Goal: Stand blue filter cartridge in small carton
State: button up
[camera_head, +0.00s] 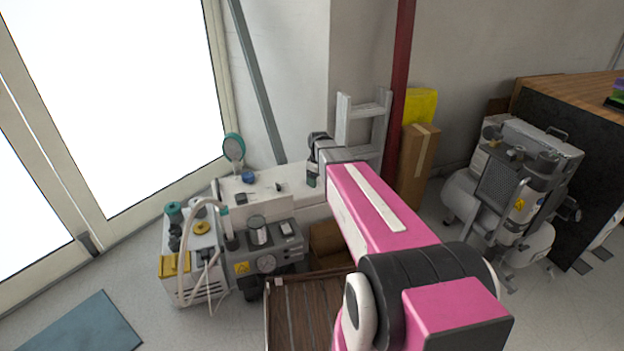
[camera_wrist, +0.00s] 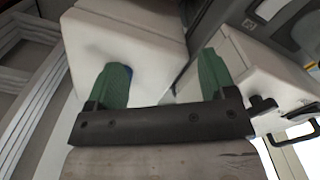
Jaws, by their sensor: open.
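A small blue object (camera_head: 248,177), which looks like the blue filter cartridge, sits on the white bench top (camera_head: 268,186) at the left. My gripper (camera_head: 312,180) is over the right end of that bench, right of the blue object and apart from it. In the wrist view its two green fingers (camera_wrist: 163,72) are spread with nothing between them. A sliver of blue (camera_wrist: 131,72) shows beside the left finger; I cannot tell what it is. An open brown carton (camera_head: 328,242), probably the small carton, is low on the floor below the bench, partly hidden by my arm.
A round green-rimmed mirror (camera_head: 234,147) and small dark items share the bench. Grey compressor units (camera_head: 262,250) stand in front of it. A slatted wooden crate (camera_head: 300,300) is nearer. A tall carton (camera_head: 416,165) and red post (camera_head: 398,90) stand behind my arm.

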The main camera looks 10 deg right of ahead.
jog(key=w+n, duration=0.2)
jog(key=w, duration=0.4)
jog(key=w+r+n, duration=0.1)
jog(key=w+n, duration=0.1)
jog(key=w, duration=0.4)
jog(key=w+n, duration=0.3)
jog(key=w, duration=0.3)
jog(key=shift+a+r, duration=0.25)
jog(key=shift+r, duration=0.15)
jog(key=shift+w, duration=0.15)
notch_tip(320, 180, down, 5)
jog(key=shift+f, duration=0.1)
jog(key=shift+s+f, duration=0.25)
jog(key=shift+f, duration=1.15)
jog(key=shift+s+f, duration=0.2)
jog(key=shift+f, duration=1.15)
jog(key=c, duration=1.1)
jog(key=shift+r, duration=0.1)
